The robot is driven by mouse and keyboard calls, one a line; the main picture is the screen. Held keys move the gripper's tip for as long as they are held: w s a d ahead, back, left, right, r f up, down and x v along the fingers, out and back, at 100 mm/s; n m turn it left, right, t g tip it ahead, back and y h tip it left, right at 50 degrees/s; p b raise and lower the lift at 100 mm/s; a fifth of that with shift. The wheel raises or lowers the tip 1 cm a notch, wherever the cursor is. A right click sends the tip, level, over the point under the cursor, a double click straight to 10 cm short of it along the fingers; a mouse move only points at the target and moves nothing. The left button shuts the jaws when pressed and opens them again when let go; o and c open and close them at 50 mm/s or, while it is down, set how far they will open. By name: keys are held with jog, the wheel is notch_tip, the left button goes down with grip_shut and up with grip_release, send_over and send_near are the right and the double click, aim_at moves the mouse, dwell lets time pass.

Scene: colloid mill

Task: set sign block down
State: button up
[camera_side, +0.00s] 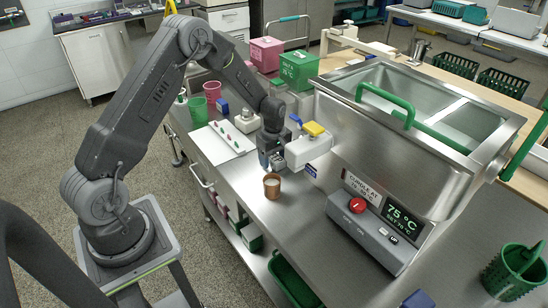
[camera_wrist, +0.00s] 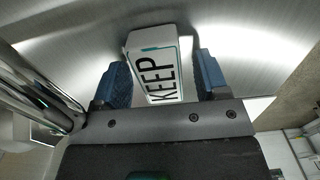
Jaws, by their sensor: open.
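The sign block (camera_wrist: 158,68) is a white block with black letters reading KEEP and a thin teal border. In the wrist view it lies between the two blue fingers of my gripper (camera_wrist: 164,82), on or close to the brushed steel surface. The fingers are apart; a gap shows at the right finger, while the left finger is very close to the block or touching it. In the side view my gripper (camera_side: 272,153) points down at the steel counter (camera_side: 293,222), beside the white housing with a yellow top. The block cannot be made out clearly there.
A brown cup (camera_side: 272,188) stands just in front of my gripper. The white housing (camera_side: 308,150) and the large steel tank (camera_side: 400,130) are close on the right. A white board (camera_side: 222,140) with small pieces lies to the left.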

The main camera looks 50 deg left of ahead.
notch_tip(320, 180, up, 12)
notch_tip(320, 180, up, 8)
jog(key=r+m+t, duration=0.1)
jog(key=m, duration=0.3)
send_over(274, 157)
jog(key=s+d, duration=0.4)
jog(key=s+d+r+m+t, duration=0.1)
jog(key=s+d+r+m, duration=0.1)
jog(key=s, duration=0.5)
jog(key=s+d+r+m+t, duration=0.2)
jog(key=s+d+r+m, duration=0.1)
jog(key=s+d+m, duration=0.2)
jog(key=s+d+r+m+t, duration=0.1)
jog(key=s+d+r+m, duration=0.2)
jog(key=s+m, duration=0.4)
jog(key=shift+s+d+r+t, duration=0.25)
jog(key=shift+s+d, duration=0.35)
jog(key=shift+s, duration=0.65)
